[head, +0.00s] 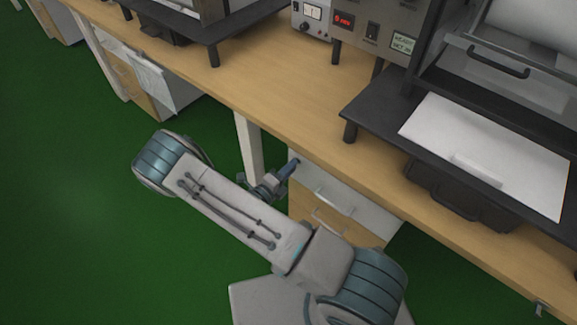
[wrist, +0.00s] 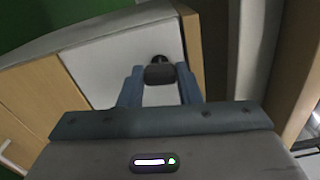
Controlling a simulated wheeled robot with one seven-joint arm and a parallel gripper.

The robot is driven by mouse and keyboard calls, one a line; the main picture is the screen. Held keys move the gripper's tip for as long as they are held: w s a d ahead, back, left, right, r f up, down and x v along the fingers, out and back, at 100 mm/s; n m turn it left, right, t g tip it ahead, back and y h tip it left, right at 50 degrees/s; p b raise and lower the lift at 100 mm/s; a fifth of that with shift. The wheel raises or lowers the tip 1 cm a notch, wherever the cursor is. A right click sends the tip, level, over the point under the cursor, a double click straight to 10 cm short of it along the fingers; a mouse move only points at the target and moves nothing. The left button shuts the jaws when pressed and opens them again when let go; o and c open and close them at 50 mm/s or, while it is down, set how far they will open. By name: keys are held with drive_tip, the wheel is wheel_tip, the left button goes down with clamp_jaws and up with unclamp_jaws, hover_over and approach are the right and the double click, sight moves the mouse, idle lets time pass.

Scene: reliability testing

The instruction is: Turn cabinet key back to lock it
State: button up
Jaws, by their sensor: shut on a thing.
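The cabinet (head: 357,203) under the bench has a white upper drawer front with a handle and a wooden drawer below. Its white front (wrist: 105,68) fills the middle of the wrist view. The dark key (wrist: 160,75) sits at a round dark lock (wrist: 159,58) near the panel's edge. My gripper (wrist: 160,72) is shut on the key's head, with one blue finger on each side. In the head view my gripper (head: 293,163) is at the upper left corner of the cabinet. The key is too small to make out there, and its exact turn angle cannot be told.
The wooden bench top (head: 285,95) runs just above my gripper. A white bench leg (head: 249,148) stands close to its left. A black stand (head: 375,125) with equipment is on the bench at right. The green floor (head: 70,200) is open at left.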

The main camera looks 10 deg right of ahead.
drive_tip(key=shift+s+d+n, duration=0.1)
drive_tip(key=shift+n, duration=0.5)
drive_tip(key=shift+n+p, duration=0.3)
drive_tip(key=shift+p, duration=0.05)
drive_tip(key=o, duration=1)
drive_tip(key=v, duration=1.4)
drive_tip(key=shift+r, duration=0.1)
